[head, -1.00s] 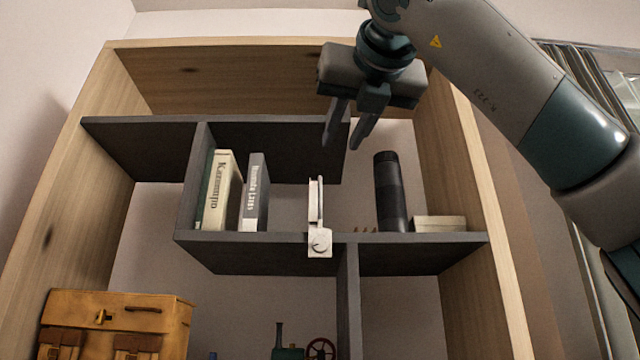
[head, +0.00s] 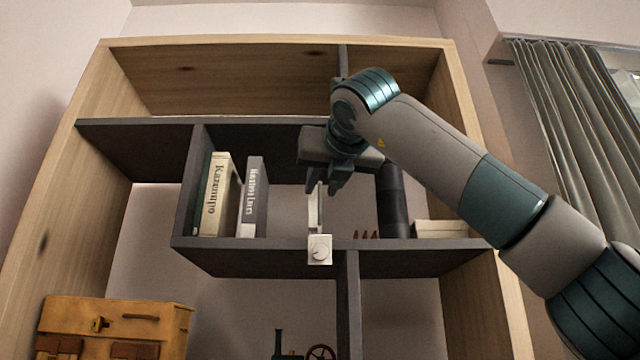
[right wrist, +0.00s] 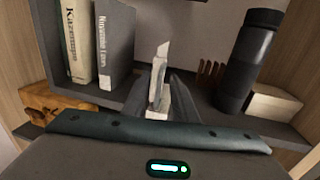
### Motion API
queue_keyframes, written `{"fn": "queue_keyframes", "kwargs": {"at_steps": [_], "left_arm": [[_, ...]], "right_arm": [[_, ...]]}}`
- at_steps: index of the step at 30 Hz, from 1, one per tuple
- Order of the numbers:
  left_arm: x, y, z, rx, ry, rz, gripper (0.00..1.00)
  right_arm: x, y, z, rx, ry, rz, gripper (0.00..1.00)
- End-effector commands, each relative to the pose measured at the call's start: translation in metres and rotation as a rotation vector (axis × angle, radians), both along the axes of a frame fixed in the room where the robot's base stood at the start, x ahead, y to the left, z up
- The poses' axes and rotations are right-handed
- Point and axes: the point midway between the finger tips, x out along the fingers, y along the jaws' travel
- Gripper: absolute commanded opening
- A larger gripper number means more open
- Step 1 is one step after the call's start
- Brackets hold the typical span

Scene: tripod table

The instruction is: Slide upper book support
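The upper book support (head: 319,249) is white, with an upright plate and a block with a round knob at the front edge of the grey upper shelf. It also shows in the right wrist view (right wrist: 158,85). My right gripper (head: 325,190) is at the top of the plate, fingers pointing down. In the right wrist view, its dark fingers (right wrist: 166,96) stand apart, one on each side of the support. I cannot tell if either touches it. Two books, a cream one (head: 218,195) and a grey one (head: 254,197), stand left of the support, with a gap between. My left gripper is not in view.
A dark cylinder (head: 393,205) and a pale box (head: 440,229) stand on the shelf right of the support. A vertical grey divider (head: 193,180) closes the left side.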

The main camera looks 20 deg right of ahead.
Motion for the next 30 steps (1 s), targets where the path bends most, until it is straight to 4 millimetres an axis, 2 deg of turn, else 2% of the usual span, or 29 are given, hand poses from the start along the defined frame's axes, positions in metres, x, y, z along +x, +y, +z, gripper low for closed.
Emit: {"fn": "queue_keyframes", "kwargs": {"at_steps": [6,18,21,30], "left_arm": [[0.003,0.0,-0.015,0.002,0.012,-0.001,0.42],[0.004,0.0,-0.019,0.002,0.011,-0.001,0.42],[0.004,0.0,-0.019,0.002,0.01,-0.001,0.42],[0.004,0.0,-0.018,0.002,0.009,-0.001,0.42]], "right_arm": [[0.021,-0.001,0.001,0.0,0.0,0.0,0.26],[0.025,-0.002,0.0,0.0,-0.001,0.0,0.26],[0.025,-0.002,0.0,0.0,-0.001,0.0,0.02],[0.025,-0.002,0.0,0.0,-0.001,0.0,0.0]]}}
